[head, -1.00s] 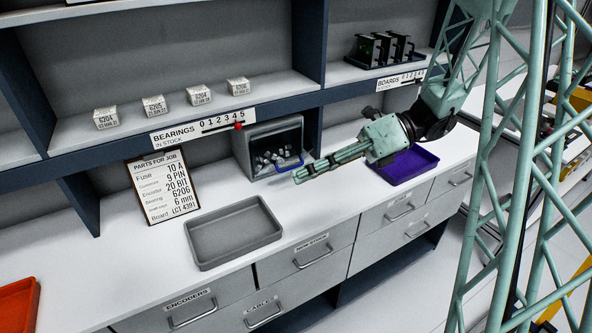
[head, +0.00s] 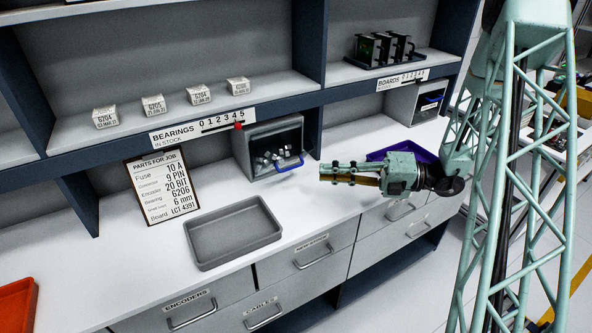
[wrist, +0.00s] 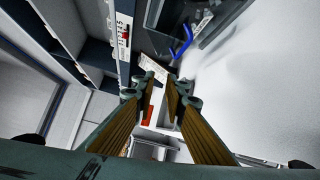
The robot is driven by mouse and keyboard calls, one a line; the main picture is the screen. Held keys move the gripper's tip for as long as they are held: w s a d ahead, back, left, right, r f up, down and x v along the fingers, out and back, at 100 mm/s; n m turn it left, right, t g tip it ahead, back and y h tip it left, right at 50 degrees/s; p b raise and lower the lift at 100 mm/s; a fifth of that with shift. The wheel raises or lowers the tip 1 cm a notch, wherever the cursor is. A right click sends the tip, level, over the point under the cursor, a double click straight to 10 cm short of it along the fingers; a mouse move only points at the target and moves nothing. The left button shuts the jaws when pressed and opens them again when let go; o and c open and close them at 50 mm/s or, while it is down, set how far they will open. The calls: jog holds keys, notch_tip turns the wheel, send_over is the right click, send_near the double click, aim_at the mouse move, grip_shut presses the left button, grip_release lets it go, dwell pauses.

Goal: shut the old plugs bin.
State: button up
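A grey bin (head: 250,156) with small metal pieces inside stands at the back of the counter under the bearings shelf. Its front is open and its blue handle (head: 289,163) is low at the front. I see no label naming it. The blue handle also shows at the top of the wrist view (wrist: 182,40). My gripper (head: 323,172) is to the right of this bin and in front of it, apart from the handle. In the wrist view my gripper (wrist: 163,93) has its two fingers apart with nothing between them.
A second grey bin with a blue handle (head: 432,99) stands at the back right. A purple tray (head: 425,155) lies behind my gripper. A grey tray (head: 233,233) and a parts board (head: 162,187) are at the left. The counter before the bin is clear.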

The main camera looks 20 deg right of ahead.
aim_at(293, 168)
jog(key=d+f+m, duration=0.1)
jog(key=w+d+f+m+t, duration=0.1)
jog(key=d, duration=0.1)
jog(key=w+d+f+m+t, duration=0.1)
jog(key=f, duration=0.1)
jog(key=shift+d+f+m, duration=0.1)
jog(key=shift+d+m, duration=0.1)
jog(key=shift+m, duration=0.1)
jog(key=shift+w+a, duration=0.1)
jog(key=shift+b+x, duration=1.15)
jog(key=shift+x, duration=5.7)
jog(key=shift+w, duration=0.15)
grip_shut()
